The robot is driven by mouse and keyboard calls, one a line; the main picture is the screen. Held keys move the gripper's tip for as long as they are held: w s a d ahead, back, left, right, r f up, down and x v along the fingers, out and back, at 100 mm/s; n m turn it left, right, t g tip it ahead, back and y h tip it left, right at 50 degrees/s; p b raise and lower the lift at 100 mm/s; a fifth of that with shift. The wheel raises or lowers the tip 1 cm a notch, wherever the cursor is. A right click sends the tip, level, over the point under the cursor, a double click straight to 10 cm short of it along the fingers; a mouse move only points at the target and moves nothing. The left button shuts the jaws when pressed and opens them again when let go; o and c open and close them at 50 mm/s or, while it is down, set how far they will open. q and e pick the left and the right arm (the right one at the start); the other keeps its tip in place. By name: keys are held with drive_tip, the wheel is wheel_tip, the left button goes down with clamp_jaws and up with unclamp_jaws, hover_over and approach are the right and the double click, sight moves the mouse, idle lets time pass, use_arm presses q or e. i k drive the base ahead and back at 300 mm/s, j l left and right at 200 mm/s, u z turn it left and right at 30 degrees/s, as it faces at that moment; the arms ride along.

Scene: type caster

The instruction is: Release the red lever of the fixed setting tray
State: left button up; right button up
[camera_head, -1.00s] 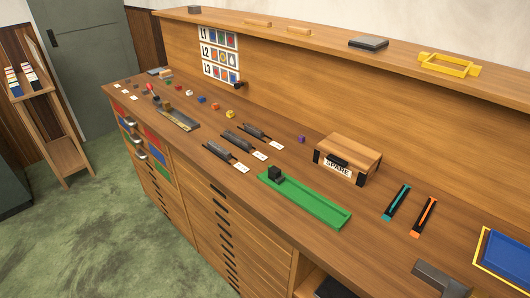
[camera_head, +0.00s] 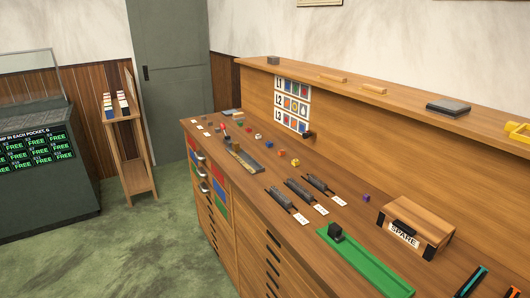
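A long narrow brass-and-dark tray (camera_head: 243,157) lies on the bench top, left of the middle of the picture. It looks like the setting tray. A small red upright piece (camera_head: 225,130) shows near its far left end and may be the red lever. It is too small to tell its position or whether it joins the tray. Neither of my grippers is in view.
Several small coloured blocks (camera_head: 295,162) lie behind the tray. Three dark holders (camera_head: 279,197) with white cards, a green tray (camera_head: 365,262) and a SPARE box (camera_head: 418,222) sit to the right. A narrow wooden stand (camera_head: 127,150) and a green cabinet (camera_head: 40,200) stand left; green floor lies between.

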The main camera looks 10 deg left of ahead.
sight(223, 125)
drive_tip(key=i+j+z, duration=0.1)
drive_tip(key=i+j, duration=0.15)
drive_tip(key=i+j+z, duration=0.1)
drive_tip(key=j, duration=0.25)
drive_tip(key=i+j+z, duration=0.1)
drive_tip(key=i+j, duration=0.2)
drive_tip(key=i+j+z, duration=0.15)
drive_tip(key=j, duration=0.25)
drive_tip(key=i+j+z, duration=0.1)
drive_tip(key=i+j, duration=0.15)
drive_tip(key=j, duration=0.15)
drive_tip(key=i+j+z, duration=0.1)
drive_tip(key=j, duration=0.3)
drive_tip(key=i+j+z, duration=0.1)
drive_tip(key=j, duration=0.3)
drive_tip(key=i, duration=0.1)
